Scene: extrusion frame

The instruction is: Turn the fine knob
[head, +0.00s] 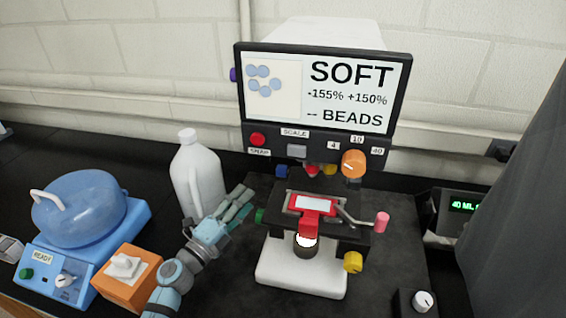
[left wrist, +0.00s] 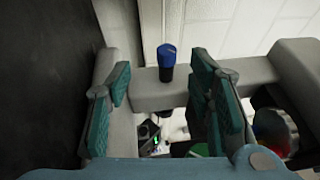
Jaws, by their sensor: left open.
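A microscope-like instrument (head: 302,275) with a white base stands in the middle of the head view. Its knobs include a yellow one (head: 353,262) at lower right, a green one (head: 262,215) at left and a blue one (head: 282,171) below the screen. No label shows which is the fine knob. My left gripper (head: 244,203) is open beside the instrument's left side, close to the green knob. In the left wrist view, a blue knob (left wrist: 167,62) stands beyond the gap between the open fingers (left wrist: 160,98), apart from them. My right gripper is out of view.
A white jug (head: 197,178) stands behind my left arm. A blue device (head: 75,225) and an orange tissue box (head: 126,275) are at left. The screen (head: 325,92) reads SOFT. A pink-tipped crank (head: 382,221) sticks out at right.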

